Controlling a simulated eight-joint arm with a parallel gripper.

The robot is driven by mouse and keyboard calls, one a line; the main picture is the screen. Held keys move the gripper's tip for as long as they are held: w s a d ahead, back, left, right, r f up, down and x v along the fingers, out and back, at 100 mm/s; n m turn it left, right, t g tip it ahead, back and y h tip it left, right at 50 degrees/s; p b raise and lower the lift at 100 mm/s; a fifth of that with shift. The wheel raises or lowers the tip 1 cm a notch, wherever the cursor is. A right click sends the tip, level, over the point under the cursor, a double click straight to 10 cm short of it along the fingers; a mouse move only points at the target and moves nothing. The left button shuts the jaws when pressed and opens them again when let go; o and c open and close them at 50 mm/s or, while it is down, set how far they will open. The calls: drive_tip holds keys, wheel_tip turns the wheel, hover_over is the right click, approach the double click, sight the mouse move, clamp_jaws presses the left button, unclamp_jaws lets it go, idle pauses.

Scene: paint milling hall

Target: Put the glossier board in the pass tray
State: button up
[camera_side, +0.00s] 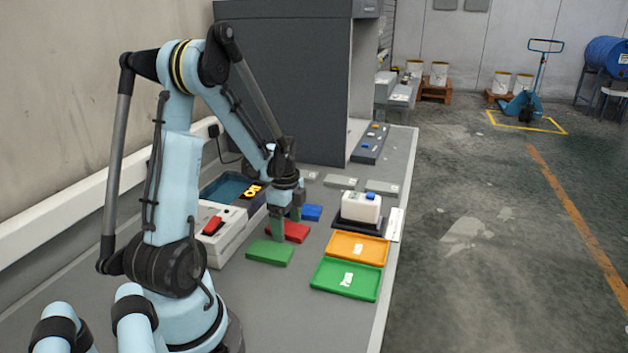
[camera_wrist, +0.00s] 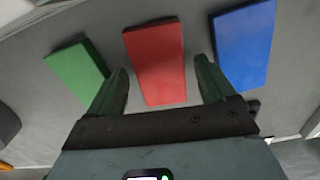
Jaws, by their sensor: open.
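Three flat boards lie in a row on the grey bench: a green board (camera_side: 269,252), a red board (camera_side: 290,232) and a blue board (camera_side: 311,212). The wrist view shows the green board (camera_wrist: 76,70) at left, the red board (camera_wrist: 156,62) in the middle and the blue board (camera_wrist: 244,45) at right. I cannot tell which is glossier. My gripper (camera_side: 290,217) is open and empty over the red board, its fingers (camera_wrist: 163,72) on either side of it in the picture.
A white device with a blue top (camera_side: 361,207) stands on a black pad beyond the orange tray. A white machine with a red switch (camera_side: 219,232) stands left of the boards. A large grey cabinet (camera_side: 290,85) stands behind. Both trays look empty apart from their labels.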

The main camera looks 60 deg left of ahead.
sight(286, 229)
wheel_tip(286, 229, up, 12)
drive_tip(key=w+d+n+t, duration=0.1)
drive_tip(key=d+n+t, duration=0.2)
drive_tip(key=d, duration=0.9)
drive_tip(key=w+d+r+n+t, duration=0.1)
drive_tip(key=w+d+n+t, duration=0.1)
drive_tip(key=d+n, duration=0.4)
drive_tip(key=d+t, duration=0.1)
drive_tip(key=d, duration=0.4)
drive_tip(key=shift+d+r+t, duration=0.2)
drive_tip(key=shift+d+t, duration=0.15)
drive_tip(key=shift+t, duration=0.05)
drive_tip(key=shift+o, duration=0.5)
drive_tip(key=shift+d+n, duration=0.5)
drive_tip(key=shift+a, duration=0.1)
